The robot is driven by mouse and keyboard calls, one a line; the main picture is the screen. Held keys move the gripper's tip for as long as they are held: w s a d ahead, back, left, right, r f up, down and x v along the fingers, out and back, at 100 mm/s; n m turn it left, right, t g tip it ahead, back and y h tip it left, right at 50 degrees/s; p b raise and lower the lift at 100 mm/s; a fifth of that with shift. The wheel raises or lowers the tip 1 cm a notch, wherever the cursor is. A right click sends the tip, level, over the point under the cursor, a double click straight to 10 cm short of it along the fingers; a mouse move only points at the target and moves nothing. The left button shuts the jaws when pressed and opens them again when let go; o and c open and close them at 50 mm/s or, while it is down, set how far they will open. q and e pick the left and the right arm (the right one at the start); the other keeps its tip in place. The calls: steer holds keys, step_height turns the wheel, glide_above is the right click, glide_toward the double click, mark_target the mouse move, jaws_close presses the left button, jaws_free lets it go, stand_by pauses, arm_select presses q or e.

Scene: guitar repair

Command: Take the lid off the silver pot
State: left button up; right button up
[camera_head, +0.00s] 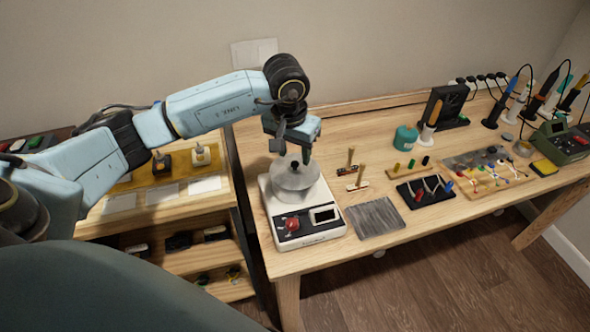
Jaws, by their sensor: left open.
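The silver pot (296,190) sits on a white hot plate (309,227) at the left end of the wooden workbench. Its silver lid (292,174) appears to be on top, partly hidden by my gripper. My left gripper (293,155) points down directly above the lid, with its fingers apart on either side of the lid's middle. I cannot tell whether the fingers touch the lid or its knob. My right gripper is not in view.
A grey ridged mat (376,217) lies right of the hot plate, with small wooden-handled tools (356,182) behind it. A teal jar (405,138), a black tray (425,190) and a green soldering station (563,139) stand farther right. A lower shelf unit (190,235) stands left.

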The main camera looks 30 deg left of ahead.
mark_target(295, 167)
arm_select(q)
steer(key=shift+w+a+f, duration=0.1)
steer(key=shift+w+f, duration=0.1)
steer(key=shift+f, duration=1.25)
steer(key=shift+c, duration=0.5)
jaws_close()
steer(key=shift+r, duration=0.1)
